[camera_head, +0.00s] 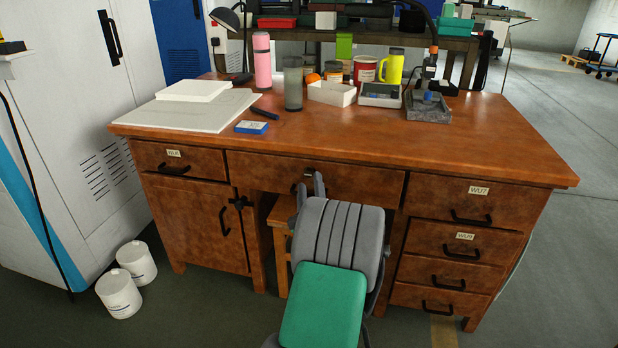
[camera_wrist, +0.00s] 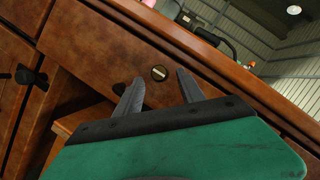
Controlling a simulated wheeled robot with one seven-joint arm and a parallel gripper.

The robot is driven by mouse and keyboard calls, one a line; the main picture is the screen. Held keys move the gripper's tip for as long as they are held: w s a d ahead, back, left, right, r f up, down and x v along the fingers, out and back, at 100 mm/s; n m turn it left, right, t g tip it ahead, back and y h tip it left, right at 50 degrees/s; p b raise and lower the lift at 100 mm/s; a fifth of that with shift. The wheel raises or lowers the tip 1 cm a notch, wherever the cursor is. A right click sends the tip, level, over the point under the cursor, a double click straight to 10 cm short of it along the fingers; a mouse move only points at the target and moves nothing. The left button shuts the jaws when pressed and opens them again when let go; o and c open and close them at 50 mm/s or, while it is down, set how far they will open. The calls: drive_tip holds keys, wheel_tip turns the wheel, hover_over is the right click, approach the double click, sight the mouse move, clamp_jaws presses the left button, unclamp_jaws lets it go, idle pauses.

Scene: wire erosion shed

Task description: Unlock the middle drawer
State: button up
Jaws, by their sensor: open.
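The middle drawer (camera_head: 365,185) is the wide brown wooden front under the centre of the desk top, and it looks closed. In the head view the lock is small and partly hidden by my fingers. My gripper (camera_head: 311,187) is in front of the drawer, with its two grey fingers apart and nothing between them.
The left cabinet door has a black latch (camera_head: 239,202) and a handle. Drawers with black handles (camera_head: 471,217) are at right. A wooden stool (camera_head: 281,225) stands under the desk. Cups, boxes and a grey bottle (camera_head: 293,85) stand on top. White buckets (camera_head: 119,294) are on the floor at left.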

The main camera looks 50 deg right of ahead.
sight(309, 172)
drive_tip(key=shift+p+x, duration=0.45)
drive_tip(key=shift+x, duration=0.85)
clamp_jaws()
